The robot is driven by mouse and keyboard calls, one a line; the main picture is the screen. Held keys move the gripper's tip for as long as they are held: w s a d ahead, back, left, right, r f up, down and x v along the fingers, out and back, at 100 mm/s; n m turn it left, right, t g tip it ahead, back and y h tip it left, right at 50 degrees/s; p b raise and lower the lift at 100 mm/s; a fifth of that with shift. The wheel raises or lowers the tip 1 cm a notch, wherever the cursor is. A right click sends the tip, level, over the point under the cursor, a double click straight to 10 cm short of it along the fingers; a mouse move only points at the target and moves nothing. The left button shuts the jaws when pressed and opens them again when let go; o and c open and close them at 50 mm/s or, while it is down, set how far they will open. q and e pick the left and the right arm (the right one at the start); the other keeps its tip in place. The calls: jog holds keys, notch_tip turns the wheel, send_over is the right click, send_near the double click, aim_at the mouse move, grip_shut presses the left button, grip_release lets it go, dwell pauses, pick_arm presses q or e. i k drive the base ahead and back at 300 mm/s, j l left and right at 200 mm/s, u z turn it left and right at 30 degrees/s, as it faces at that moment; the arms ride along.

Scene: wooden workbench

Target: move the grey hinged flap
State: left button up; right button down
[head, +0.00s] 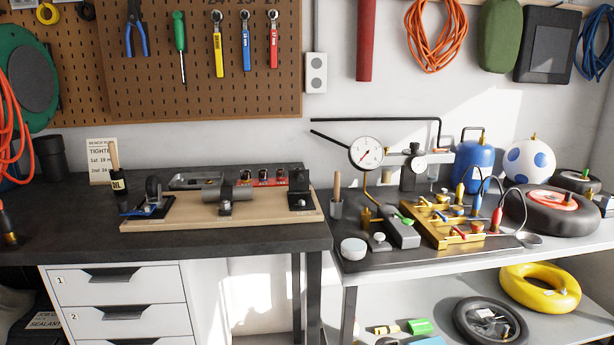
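I cannot single out the grey hinged flap with certainty in the head view. A flat grey metal piece (192,180) lies at the back left of a pale wooden board (270,213) on the dark left bench. A grey cylinder (212,191) sits in front of it and partly hides it. A small grey block with a green part on top (402,234) stands on the right bench. No hinge is clear on either. Neither of my grippers is in view.
The board also carries a blue-based black roller (153,193) and a black bracket (299,192). A black oil pot with a brush (118,185) stands left of it. The right bench holds a dial gauge (366,153), a brass manifold (445,226) and a tyre (550,215). The left bench's left front is clear.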

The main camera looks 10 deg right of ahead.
aim_at(298, 179)
jog(key=u, duration=0.35)
jog(key=i+l+u, duration=0.1)
jog(key=l+u, duration=0.25)
jog(key=i+l+u, duration=0.1)
jog(key=u, duration=0.25)
jog(key=l+u, duration=0.55)
jog(key=l, duration=1.4)
